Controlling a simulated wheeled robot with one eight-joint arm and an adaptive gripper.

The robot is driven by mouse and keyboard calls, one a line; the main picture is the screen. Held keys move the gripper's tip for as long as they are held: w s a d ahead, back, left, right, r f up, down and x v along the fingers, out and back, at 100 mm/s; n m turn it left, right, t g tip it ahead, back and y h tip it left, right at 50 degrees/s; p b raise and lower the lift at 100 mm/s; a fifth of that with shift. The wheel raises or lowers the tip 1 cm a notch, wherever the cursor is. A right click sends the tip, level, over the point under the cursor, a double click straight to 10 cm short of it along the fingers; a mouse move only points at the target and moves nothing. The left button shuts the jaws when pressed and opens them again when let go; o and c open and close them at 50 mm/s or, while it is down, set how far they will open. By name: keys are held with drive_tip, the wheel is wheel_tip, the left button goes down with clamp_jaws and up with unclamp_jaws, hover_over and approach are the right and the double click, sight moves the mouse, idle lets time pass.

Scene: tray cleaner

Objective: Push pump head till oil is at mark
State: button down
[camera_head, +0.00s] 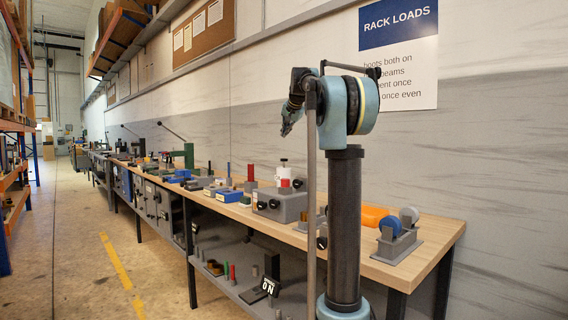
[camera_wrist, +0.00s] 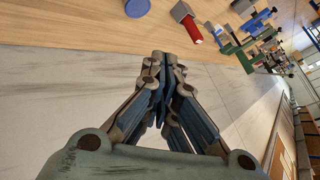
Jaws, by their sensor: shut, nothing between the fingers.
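In the head view, a small white item with a dark top (camera_head: 283,174) stands on the workbench (camera_head: 440,235), behind a grey box with black knobs (camera_head: 282,205). It may be the pump, but it is too small to be sure, and I make out no oil level or mark. My gripper (camera_head: 287,128) is raised above the bench, apart from everything. In the wrist view my gripper (camera_wrist: 165,62) has its fingers together, with nothing between them. No pump head shows clearly in the wrist view.
A grey holder with blue-rimmed rollers (camera_head: 398,245) and an orange item (camera_head: 373,216) sit at the bench's near end. A green lever press (camera_head: 187,155) stands farther along. A red cylinder on a grey block (camera_wrist: 190,25) shows in the wrist view. The aisle is free.

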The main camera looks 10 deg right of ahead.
drive_tip(key=shift+f, duration=4.2)
drive_tip(key=shift+f, duration=0.1)
drive_tip(key=shift+s+f, duration=0.1)
drive_tip(key=shift+f, duration=0.15)
drive_tip(key=shift+f, duration=1)
drive_tip(key=shift+r, duration=1.4)
drive_tip(key=shift+r, duration=2.5)
